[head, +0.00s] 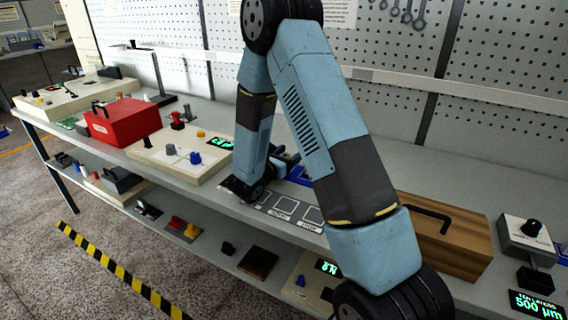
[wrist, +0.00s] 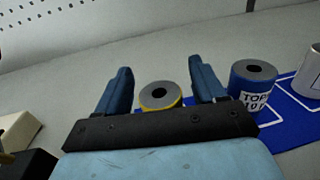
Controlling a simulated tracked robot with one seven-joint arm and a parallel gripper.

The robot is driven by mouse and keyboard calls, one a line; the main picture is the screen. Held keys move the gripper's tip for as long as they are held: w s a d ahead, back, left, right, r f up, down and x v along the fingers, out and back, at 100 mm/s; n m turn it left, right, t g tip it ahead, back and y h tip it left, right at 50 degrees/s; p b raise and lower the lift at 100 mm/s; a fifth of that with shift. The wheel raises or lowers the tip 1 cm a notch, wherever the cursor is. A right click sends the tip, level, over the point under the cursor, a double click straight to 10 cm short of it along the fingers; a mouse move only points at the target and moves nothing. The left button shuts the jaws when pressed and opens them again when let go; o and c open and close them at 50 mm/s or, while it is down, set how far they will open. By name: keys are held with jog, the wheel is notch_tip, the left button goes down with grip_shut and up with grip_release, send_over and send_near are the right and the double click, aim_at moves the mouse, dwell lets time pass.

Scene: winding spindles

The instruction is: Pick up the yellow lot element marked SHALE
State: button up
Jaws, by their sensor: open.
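The yellow lot element (wrist: 160,97) is a short cylinder with a grey top and a dark centre hole. In the wrist view it shows between my two blue fingers, nearer the right one, with its lower part hidden by my gripper's black bar. No marking on it is readable. My gripper (wrist: 160,68) is open, with a gap showing on the left of the element; I cannot tell whether the right finger touches it. In the head view my arm hides the element, and only part of my blue fingers (head: 288,158) shows.
A white element (wrist: 311,75) stands farther right. In the head view, a wooden box (head: 440,238) and a red case (head: 118,122) flank my arm on the bench.

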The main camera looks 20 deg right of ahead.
jog(key=c, duration=1.1)
jog(key=shift+o, duration=0.2)
